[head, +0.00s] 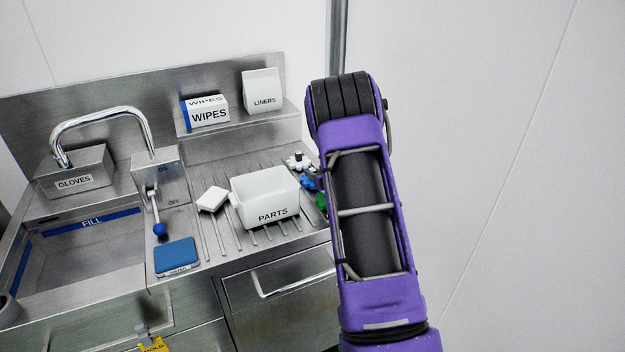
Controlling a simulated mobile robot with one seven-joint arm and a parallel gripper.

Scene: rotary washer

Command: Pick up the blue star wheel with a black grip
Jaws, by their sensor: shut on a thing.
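A small blue part (308,182), which may be the blue star wheel, shows at the right end of the ribbed drainboard, just left of my purple arm. It is partly hidden and too small for me to make out a black grip. A white star-shaped part (298,160) with dark spots lies just behind it, and a green part (321,201) is in front of it, partly covered by my arm. My gripper is hidden behind my arm, so I cannot see its fingers or what is between them.
A white PARTS bin (265,214) stands on the drainboard, with a white block (211,199) left of it and a blue pad (177,256) in front. WIPES (208,113) and LINERS (262,91) boxes sit on the shelf. A faucet (105,115) and sink are at left.

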